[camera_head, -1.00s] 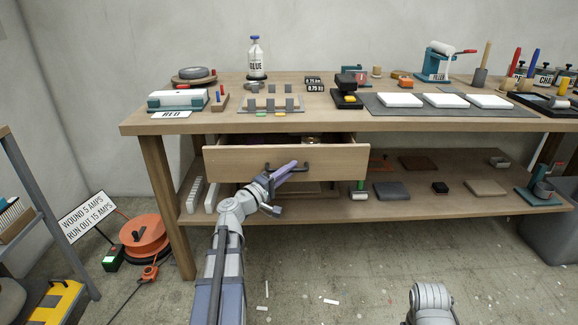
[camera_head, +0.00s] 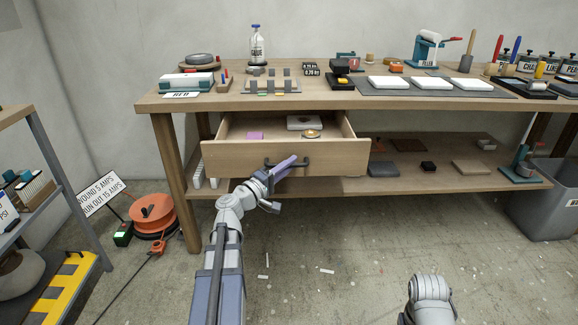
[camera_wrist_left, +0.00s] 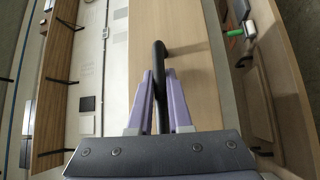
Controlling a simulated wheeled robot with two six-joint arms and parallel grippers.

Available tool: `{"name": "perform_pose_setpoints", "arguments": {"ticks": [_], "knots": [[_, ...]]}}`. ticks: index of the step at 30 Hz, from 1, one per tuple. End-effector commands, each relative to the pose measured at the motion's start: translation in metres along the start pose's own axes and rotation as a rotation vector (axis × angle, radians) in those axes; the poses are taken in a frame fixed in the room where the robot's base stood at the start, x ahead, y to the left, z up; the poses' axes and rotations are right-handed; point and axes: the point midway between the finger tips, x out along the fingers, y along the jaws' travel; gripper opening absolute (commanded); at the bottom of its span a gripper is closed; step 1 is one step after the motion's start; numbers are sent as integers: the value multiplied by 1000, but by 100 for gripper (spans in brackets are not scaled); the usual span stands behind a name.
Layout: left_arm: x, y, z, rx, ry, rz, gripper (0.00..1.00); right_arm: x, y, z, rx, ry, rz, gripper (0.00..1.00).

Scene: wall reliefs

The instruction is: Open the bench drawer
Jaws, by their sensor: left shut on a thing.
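The bench drawer (camera_head: 230,159) is pulled out from under the wooden bench top (camera_head: 330,97), and its inside shows. A purple piece (camera_head: 255,136), a white block (camera_head: 306,122) and a round brass-coloured thing (camera_head: 312,134) lie in it. My left gripper (camera_head: 285,167) is shut on the dark drawer handle (camera_head: 304,163) at the drawer's front. In the left wrist view the purple fingers stand on both sides of the black handle bar (camera_wrist_left: 160,70). Of my right arm only a grey part shows at the bottom; its gripper is out of view.
A lower shelf (camera_head: 440,180) with several flat pieces lies below the drawer. An orange cable reel (camera_head: 154,214) and a sign (camera_head: 100,193) stand left of the bench leg. A grey bin (camera_head: 545,205) stands right. The floor in front is clear apart from small scraps.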

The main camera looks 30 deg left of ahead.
Motion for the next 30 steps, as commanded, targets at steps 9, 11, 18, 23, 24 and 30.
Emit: {"name": "perform_pose_setpoints", "arguments": {"ticks": [9, 11, 18, 23, 24, 30], "knots": [[0, 0, 0, -1, 0, 0, 47, 0, 0, 0, 0, 0, 0, 50], [0, 0, 0, -1, 0, 0, 47, 0, 0, 0, 0, 0, 0, 50], [-5, 0, 0, 0, 1, 0, 47, 1, 0, 0, 0, 0, 0, 50], [-30, -1, 1, -1, 3, -1, 47, 5, -1, 0, -1, 0, 0, 50], [-37, -1, 1, -1, 4, -1, 47, 6, -1, 0, -1, 0, -1, 50], [-65, -1, 1, 0, 2, -1, 47, 10, -1, -1, -2, 1, -1, 50]]}}
